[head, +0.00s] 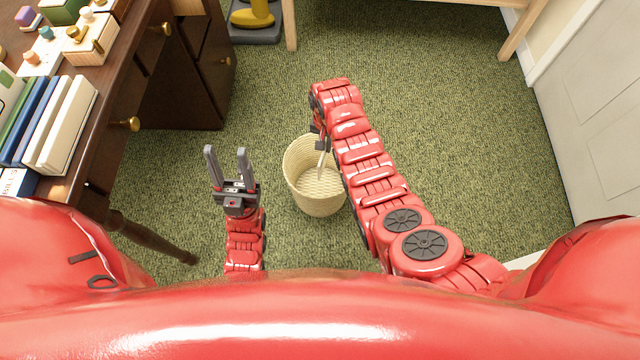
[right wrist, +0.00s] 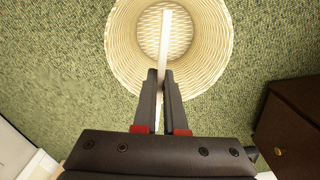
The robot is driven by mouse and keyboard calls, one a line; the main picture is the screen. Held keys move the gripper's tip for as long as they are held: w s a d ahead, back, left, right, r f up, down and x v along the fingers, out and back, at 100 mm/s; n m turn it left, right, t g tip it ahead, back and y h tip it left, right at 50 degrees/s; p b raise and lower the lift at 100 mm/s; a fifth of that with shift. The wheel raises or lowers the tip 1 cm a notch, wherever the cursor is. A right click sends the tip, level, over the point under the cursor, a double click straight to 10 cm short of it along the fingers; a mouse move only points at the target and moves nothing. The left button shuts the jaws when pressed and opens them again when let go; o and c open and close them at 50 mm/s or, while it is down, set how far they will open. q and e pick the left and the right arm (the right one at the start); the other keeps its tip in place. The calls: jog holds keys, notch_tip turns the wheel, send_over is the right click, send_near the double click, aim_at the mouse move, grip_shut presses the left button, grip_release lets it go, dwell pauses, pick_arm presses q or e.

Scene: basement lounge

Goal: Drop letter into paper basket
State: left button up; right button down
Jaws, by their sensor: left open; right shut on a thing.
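The letter (right wrist: 165,38) is a thin white strip seen edge-on in the right wrist view. My right gripper (right wrist: 164,75) is shut on it and holds it over the mouth of the basket. The paper basket (head: 318,196) is a round, cream woven basket standing upright on the carpet; it also fills the top of the right wrist view (right wrist: 121,45). In the head view the letter (head: 322,163) shows as a pale sliver at the basket's opening, and the right gripper is partly hidden by its arm. My left gripper (head: 228,166) is open and empty, left of the basket.
A dark wooden desk (head: 130,75) with brass knobs stands at the left, holding upright books (head: 62,125) and small wooden items. A white door (head: 592,100) is at the right. Green carpet (head: 440,110) around the basket is clear.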

jog(key=shift+s+f+b, duration=0.15)
jog(key=shift+f+b, duration=2.4)
jog(key=shift+f, duration=0.85)
jog(key=shift+r, duration=0.1)
jog(key=c, duration=0.9)
grip_release()
notch_tip(320, 180, up, 16)
jog(key=p, duration=0.5)
jog(key=shift+r+p, duration=0.2)
jog(key=shift+p, duration=0.2)
jog(key=shift+r+p, duration=0.45)
jog(key=shift+r, duration=0.05)
